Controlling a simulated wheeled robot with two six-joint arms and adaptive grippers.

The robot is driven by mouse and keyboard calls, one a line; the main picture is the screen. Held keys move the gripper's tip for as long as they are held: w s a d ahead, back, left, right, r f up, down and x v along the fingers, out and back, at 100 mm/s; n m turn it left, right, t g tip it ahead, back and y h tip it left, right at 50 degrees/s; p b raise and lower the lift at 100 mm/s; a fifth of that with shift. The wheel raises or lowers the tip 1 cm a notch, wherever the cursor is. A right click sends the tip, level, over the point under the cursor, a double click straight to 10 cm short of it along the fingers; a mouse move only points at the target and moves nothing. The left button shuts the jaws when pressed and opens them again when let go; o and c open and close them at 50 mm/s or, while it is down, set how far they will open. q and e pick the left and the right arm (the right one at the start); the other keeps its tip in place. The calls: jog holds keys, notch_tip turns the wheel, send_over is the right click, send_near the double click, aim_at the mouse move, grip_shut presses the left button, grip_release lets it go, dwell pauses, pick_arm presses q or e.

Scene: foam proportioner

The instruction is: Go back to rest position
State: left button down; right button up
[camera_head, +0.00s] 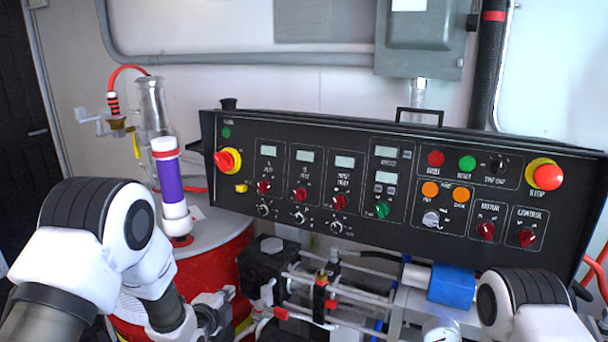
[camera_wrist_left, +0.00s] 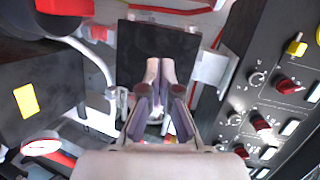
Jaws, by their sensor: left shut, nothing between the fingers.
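My left gripper (camera_head: 214,306) is low in the head view, below the control panel (camera_head: 390,185) and in front of the red drum (camera_head: 215,255). In the left wrist view my left gripper's fingers (camera_wrist_left: 160,72) are together and hold nothing. A dark block (camera_wrist_left: 130,45) lies beyond the fingertips there.
The panel carries red stop buttons (camera_head: 547,177) and several knobs. Below it are pipes (camera_head: 335,290), a blue cylinder (camera_head: 452,286) and a gauge (camera_head: 441,331).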

pick_arm(q)
jog(key=s+a+f+n+g, duration=0.15)
jog(key=s+f+g, duration=0.25)
jog(key=s+f, duration=0.8)
jog(key=s+f+n+g, duration=0.3)
jog(key=s+n, duration=0.3)
jog(key=s, duration=0.4)
jog(key=s+a+f+n+g, duration=0.1)
jog(key=s+f+n+g, duration=0.3)
jog(key=s, duration=0.6)
jog(key=s+f+n+g+y, duration=0.1)
jog(key=s+f+n+g, duration=0.2)
jog(key=s+n, duration=0.4)
jog(key=s+f, duration=0.1)
jog(key=s, duration=0.2)
jog(key=shift+s+a+f+n, duration=0.15)
jog(key=shift+a+f+n, duration=0.05)
jog(key=shift+a+n, duration=0.15)
